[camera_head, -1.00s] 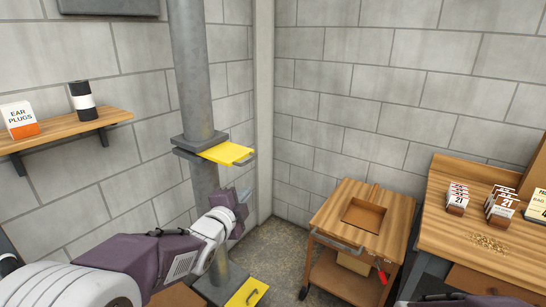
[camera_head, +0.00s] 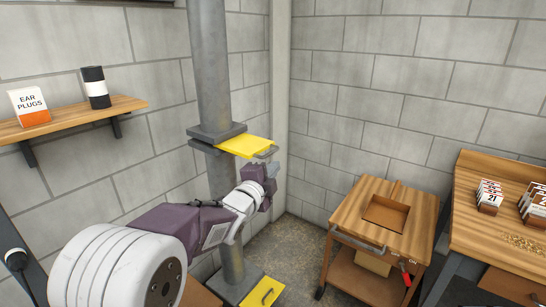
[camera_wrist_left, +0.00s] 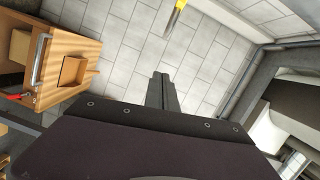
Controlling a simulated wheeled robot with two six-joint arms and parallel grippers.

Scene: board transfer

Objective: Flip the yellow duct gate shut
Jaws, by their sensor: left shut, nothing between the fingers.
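The yellow duct gate (camera_head: 244,146) is a flat plate with a grey handle at its outer end. It sticks out to the right from a flange on the grey vertical duct (camera_head: 209,65). A second yellow plate (camera_head: 262,292) with a handle sits low at the duct's foot. My left gripper (camera_head: 271,172) is shut and empty, just below the upper gate's handle end; I cannot tell whether they touch. In the left wrist view its closed fingers (camera_wrist_left: 163,90) point toward the wall, with a yellow piece (camera_wrist_left: 175,17) beyond them at the top edge. My right gripper is out of view.
A wooden cart (camera_head: 410,222) with a square opening stands to the right, a workbench (camera_head: 470,208) with small signs beyond it. A wooden shelf (camera_head: 60,122) with an ear plugs box (camera_head: 29,107) and a dark canister (camera_head: 96,88) is at left.

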